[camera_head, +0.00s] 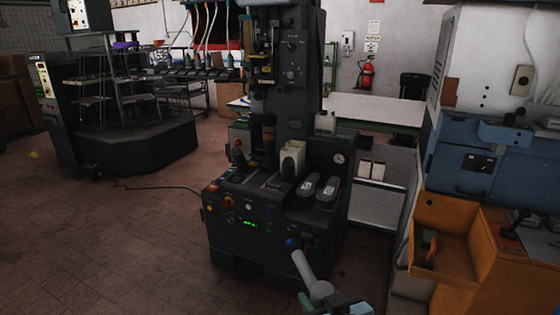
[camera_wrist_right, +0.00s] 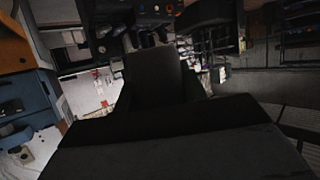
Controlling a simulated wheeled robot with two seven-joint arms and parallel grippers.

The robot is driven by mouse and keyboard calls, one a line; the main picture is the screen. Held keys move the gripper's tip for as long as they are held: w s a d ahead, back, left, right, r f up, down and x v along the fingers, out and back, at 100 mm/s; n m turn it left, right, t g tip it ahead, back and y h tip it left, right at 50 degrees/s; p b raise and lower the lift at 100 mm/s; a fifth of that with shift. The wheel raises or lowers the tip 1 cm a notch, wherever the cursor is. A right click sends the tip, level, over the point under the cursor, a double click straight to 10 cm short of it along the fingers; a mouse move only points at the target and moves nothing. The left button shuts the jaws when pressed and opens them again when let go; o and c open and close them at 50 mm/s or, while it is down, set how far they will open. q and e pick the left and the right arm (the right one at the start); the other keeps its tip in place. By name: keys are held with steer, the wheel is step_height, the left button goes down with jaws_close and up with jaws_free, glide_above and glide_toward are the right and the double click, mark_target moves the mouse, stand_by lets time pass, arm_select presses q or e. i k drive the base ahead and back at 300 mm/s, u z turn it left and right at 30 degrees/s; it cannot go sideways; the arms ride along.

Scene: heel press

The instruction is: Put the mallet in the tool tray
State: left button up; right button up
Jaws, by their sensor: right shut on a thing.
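My right gripper (camera_head: 335,302) is at the bottom of the head view, right of centre, and only partly in frame. It is shut on the mallet (camera_head: 302,267), whose pale grey cylindrical part sticks up and to the left in front of the press. The rest of the mallet is hard to make out. The orange tool tray (camera_head: 449,214) is to the right of the gripper and apart from it. A tool with orange and green parts (camera_head: 429,245) is in it. Dark shapes fill the near part of the right wrist view, and the grip is unclear there. My left gripper is not in view.
The black heel press (camera_head: 270,205) stands just beyond the mallet, with shoe forms (camera_head: 327,189) on its top. A blue machine (camera_head: 463,160) stands behind the tray. A pale table (camera_head: 375,110) is at the back. The floor (camera_head: 110,240) on the left is clear.

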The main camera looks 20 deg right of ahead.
mark_target(454, 254)
steer(key=z, duration=0.9)
steer(key=i, duration=0.9)
steer(key=z, duration=0.65)
steer(key=i, duration=1)
